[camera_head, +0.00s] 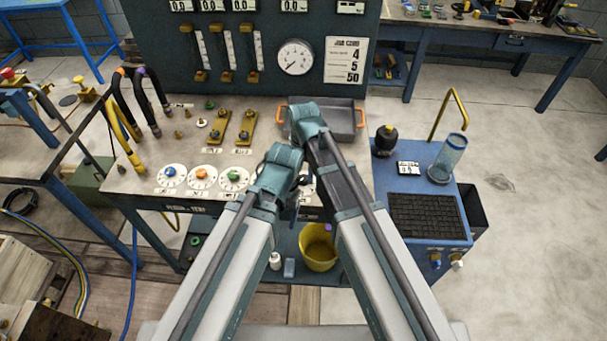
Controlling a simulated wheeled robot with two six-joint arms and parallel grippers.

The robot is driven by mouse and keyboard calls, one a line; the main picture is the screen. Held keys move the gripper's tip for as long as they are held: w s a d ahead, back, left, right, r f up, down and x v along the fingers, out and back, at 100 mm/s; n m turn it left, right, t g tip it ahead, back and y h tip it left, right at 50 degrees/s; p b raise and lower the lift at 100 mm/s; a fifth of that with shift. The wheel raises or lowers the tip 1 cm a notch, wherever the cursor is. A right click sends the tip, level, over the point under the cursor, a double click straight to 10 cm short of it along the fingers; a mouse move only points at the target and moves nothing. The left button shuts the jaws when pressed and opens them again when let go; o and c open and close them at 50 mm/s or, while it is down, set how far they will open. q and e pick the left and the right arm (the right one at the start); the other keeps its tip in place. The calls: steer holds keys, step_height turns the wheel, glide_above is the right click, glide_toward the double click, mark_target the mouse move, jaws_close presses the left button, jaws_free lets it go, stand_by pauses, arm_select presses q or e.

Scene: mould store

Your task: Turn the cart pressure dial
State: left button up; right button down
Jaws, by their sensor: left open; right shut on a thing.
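The blue cart (440,188) stands at the right of the bench. I cannot tell which part is the pressure dial. Two small knobs (446,261) sit on its front. My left gripper (299,184) is over the bench's front edge, open, apart from the cart and partly hidden by its wrist. My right wrist (306,121) is over the grey tray; the jaws and anything in them are hidden behind it.
The grey tray (346,116) has orange handles. White dial plates with blue (170,172), orange (202,174) and green (234,175) knobs line the bench front. A round gauge (295,58) is on the panel behind. Open floor lies right.

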mark_target(303, 178)
steer(key=shift+m, duration=1)
steer(key=c, duration=0.5)
jaws_free()
step_height(303, 178, up, 14)
steer(key=p, duration=1.4)
steer(key=shift+f, duration=0.15)
